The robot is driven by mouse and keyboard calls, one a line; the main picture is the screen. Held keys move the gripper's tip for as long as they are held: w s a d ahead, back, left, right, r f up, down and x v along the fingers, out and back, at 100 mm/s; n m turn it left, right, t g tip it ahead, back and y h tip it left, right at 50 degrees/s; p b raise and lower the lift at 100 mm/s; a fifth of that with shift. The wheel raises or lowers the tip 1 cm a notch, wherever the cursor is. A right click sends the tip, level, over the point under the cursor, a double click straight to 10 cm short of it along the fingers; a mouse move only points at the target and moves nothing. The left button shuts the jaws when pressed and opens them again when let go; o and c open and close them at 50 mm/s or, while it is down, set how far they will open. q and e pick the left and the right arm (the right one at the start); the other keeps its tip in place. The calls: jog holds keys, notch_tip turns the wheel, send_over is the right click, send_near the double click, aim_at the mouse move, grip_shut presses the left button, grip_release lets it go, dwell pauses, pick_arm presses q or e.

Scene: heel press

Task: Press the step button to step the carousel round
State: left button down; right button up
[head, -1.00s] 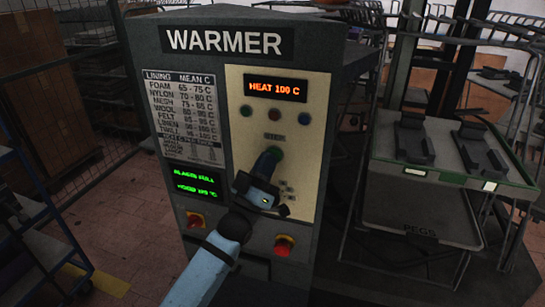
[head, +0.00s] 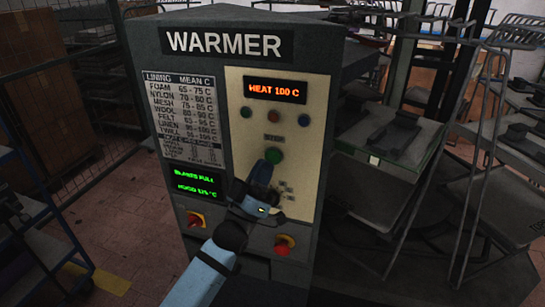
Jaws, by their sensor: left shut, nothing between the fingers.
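The warmer (head: 226,95) is a grey cabinet with a cream control panel. The green step button (head: 274,156) sits mid-panel under a small label. My left gripper (head: 268,162) is shut and empty, its dark tip at the button's lower left edge; I cannot tell whether they touch. More of the button shows than its covered part. The carousel (head: 418,150) stands to the right, with a green-edged tray carrying a dark holder (head: 398,130). My right gripper is not in view.
Small green, red and blue lamps (head: 274,118) sit under the display (head: 275,90), which reads HEAT 100 C. A blue rack (head: 35,215) stands at left. Wire-framed racks (head: 490,150) crowd the right.

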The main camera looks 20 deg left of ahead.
pick_arm(q)
jog(key=s+p, duration=0.1)
jog(key=s, duration=0.3)
jog(key=shift+s+a, duration=0.1)
jog(key=shift+s, duration=0.05)
dwell(0.4)
jog(key=s+p, duration=0.2)
jog(key=s, duration=0.5)
dwell(0.5)
jog(key=shift+a, duration=0.1)
